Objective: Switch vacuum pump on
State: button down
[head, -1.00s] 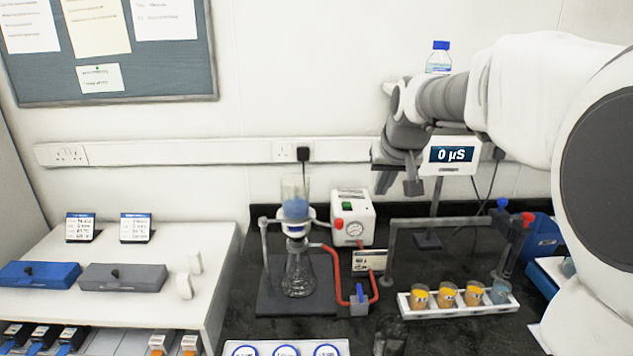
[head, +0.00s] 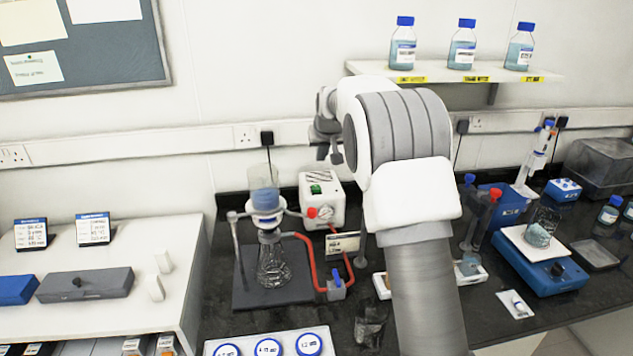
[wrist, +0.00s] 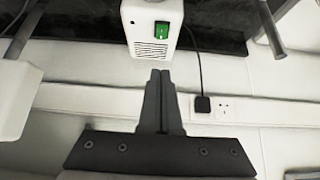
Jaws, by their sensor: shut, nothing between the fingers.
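The vacuum pump (head: 324,215) is a white box on the black bench, with a gauge and a red knob on its front. Its green rocker switch (head: 315,189) is on the top part; it also shows in the wrist view (wrist: 161,31), near the top edge. I cannot tell the switch's position. My gripper (head: 336,157) is above the pump in the head view, partly hidden by my arm. In the wrist view its fingers (wrist: 160,73) are together and empty, pointing at the pump's vented end, apart from the switch.
A filter flask (head: 272,262) on a stand is left of the pump. Red tubing (head: 310,255) runs in front to a valve (head: 336,288). A shelf (head: 450,72) with bottles is at upper right. A black plug and cable (wrist: 202,100) show beside the pump.

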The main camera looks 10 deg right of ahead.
jog(key=p, duration=0.2)
send_over(317, 188)
jog(key=s, duration=0.2)
jog(key=f, duration=0.8)
jog(key=shift+w, duration=0.2)
jog(key=f, duration=0.3)
jog(key=shift+s+p, duration=0.2)
jog(key=shift+p, duration=0.1)
jog(key=shift+f, duration=0.5)
jog(key=shift+f, duration=0.1)
